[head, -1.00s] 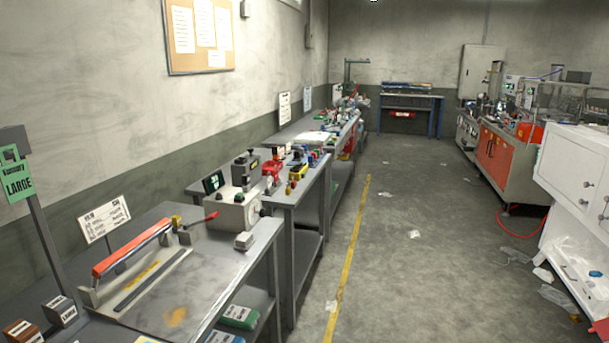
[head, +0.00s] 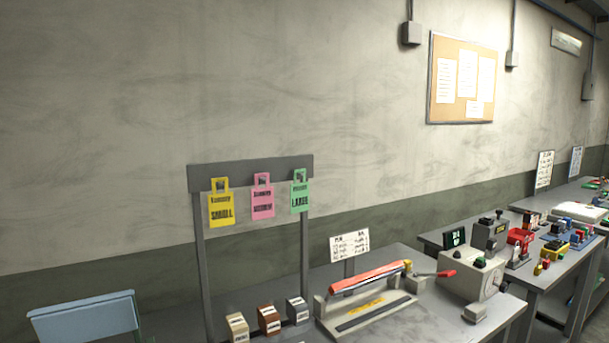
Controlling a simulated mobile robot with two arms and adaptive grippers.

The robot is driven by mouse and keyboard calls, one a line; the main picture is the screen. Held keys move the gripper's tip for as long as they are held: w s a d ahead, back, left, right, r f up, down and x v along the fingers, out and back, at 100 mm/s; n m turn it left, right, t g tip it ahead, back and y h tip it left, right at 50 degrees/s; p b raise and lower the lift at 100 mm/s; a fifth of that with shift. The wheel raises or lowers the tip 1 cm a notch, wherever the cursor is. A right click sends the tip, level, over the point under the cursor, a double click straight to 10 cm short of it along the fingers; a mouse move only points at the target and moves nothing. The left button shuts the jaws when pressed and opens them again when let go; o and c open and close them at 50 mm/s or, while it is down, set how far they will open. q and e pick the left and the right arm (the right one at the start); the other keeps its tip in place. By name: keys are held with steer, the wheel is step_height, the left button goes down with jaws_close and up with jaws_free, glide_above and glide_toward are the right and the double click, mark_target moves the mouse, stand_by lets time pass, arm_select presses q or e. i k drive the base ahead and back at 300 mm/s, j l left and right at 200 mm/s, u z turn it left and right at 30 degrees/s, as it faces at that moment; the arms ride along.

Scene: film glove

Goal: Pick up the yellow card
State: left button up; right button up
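The yellow card (head: 221,207), marked SMALL, hangs by its cut-out handle at the left end of a grey rack bar (head: 250,172). A pink card (head: 262,200) hangs to its right, and a green card (head: 299,196) marked LARGE hangs at the right end. The rack stands on two posts at the left end of a grey workbench. Neither of my grippers is in view.
Below the rack are several small labelled blocks (head: 269,319). A sealer with a red arm (head: 369,277) and a grey machine (head: 472,280) stand to the right. A blue chair back (head: 86,318) is at lower left. The wall is close behind.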

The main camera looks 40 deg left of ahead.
mark_target(221, 207)
steer(key=u, duration=1.85)
steer(key=j, duration=0.15)
steer(key=k+u, duration=0.05)
